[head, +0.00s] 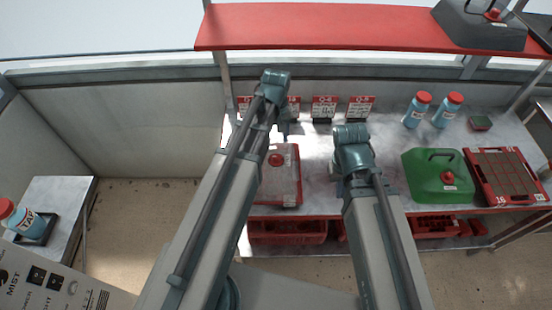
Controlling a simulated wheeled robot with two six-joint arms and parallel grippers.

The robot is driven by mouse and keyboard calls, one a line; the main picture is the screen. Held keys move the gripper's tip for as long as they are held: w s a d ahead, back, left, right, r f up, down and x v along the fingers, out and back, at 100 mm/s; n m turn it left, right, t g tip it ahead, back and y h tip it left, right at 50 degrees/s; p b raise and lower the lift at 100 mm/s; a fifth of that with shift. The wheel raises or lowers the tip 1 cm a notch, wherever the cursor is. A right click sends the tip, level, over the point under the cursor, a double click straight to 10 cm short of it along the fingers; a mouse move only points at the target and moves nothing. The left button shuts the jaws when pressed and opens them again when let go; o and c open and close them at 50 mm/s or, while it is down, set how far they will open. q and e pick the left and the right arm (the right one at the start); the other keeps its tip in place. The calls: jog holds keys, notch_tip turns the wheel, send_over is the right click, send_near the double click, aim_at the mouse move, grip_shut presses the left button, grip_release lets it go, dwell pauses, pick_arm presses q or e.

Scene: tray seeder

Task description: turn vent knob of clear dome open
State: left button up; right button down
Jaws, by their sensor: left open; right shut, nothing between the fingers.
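The clear dome (288,187) is a see-through cover on a red tray on the bench, left of the middle. Its round red vent knob (277,160) shows on top, close beside my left arm, which hides the dome's left part. My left gripper (285,133) is open and points down, above and behind the knob, apart from it as far as I can tell. My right gripper (338,183) is shut and empty, right of the clear dome. It is small and partly hidden by its own arm. The knob's turn position is too small to read.
A green dome (420,180) with a red knob and a red seed tray (505,175) stand at right. Two blue bottles (416,110) and several label cards (324,107) stand at the back. A red shelf (330,28) with a grey dome (480,30) overhangs the bench.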

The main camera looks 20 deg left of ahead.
aim_at(276, 157)
pick_arm(q)
notch_tip(276, 157, down, 9)
jog(key=b, duration=0.7)
jog(key=shift+b, duration=0.4)
jog(key=shift+r, duration=0.1)
grip_shut()
